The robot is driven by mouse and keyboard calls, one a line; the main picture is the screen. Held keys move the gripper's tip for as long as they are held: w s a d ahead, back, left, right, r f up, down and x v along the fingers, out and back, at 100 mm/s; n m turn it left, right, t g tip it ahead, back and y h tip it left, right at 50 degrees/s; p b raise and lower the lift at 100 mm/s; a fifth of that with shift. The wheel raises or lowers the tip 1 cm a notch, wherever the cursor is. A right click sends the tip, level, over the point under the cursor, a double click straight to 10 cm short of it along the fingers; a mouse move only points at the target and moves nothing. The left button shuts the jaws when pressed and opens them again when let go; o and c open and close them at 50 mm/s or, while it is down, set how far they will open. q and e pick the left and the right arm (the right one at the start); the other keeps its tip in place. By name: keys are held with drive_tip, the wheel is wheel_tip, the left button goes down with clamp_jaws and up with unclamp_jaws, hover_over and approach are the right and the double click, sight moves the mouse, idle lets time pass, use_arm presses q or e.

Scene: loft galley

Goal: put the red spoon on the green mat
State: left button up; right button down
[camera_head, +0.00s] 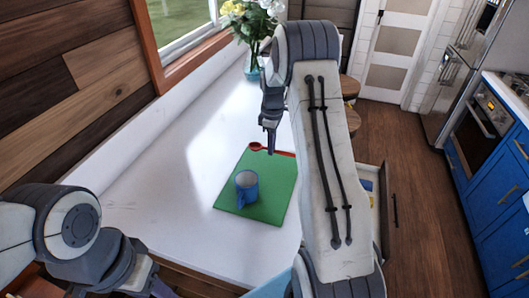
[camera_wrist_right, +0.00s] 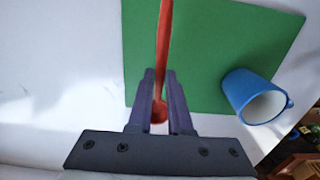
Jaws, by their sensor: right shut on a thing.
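The red spoon (camera_head: 284,153) is at the far edge of the green mat (camera_head: 268,205), its bowl to the left and its handle to the right. My right gripper (camera_head: 271,150) points down and is shut on the red spoon. I cannot tell whether the spoon touches the mat. My left gripper (camera_head: 152,284) is partly in view at the lower left; its fingertips are not clear.
A flower vase (camera_head: 252,68) stands at the back of the white counter (camera_head: 160,185). The counter left of the mat is clear. An open drawer (camera_head: 384,205) is at right.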

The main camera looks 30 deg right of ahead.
sight(267, 164)
drive_tip(key=shift+w+a+f, duration=0.4)
drive_tip(key=shift+a+f, duration=0.1)
drive_tip(key=shift+a, duration=0.2)
wheel_tip(267, 164, down, 4)
drive_tip(key=p, duration=0.2)
drive_tip(key=shift+r+p, duration=0.1)
drive_tip(key=shift+p, duration=0.3)
drive_tip(key=shift+f, duration=0.2)
drive_tip(key=shift+f, duration=0.1)
drive_tip(key=c, duration=1.3)
unclamp_jaws()
drive_tip(key=shift+f, duration=0.1)
drive_tip(key=o, duration=0.5)
drive_tip(key=shift+c, duration=0.2)
drive_tip(key=shift+r, duration=0.2)
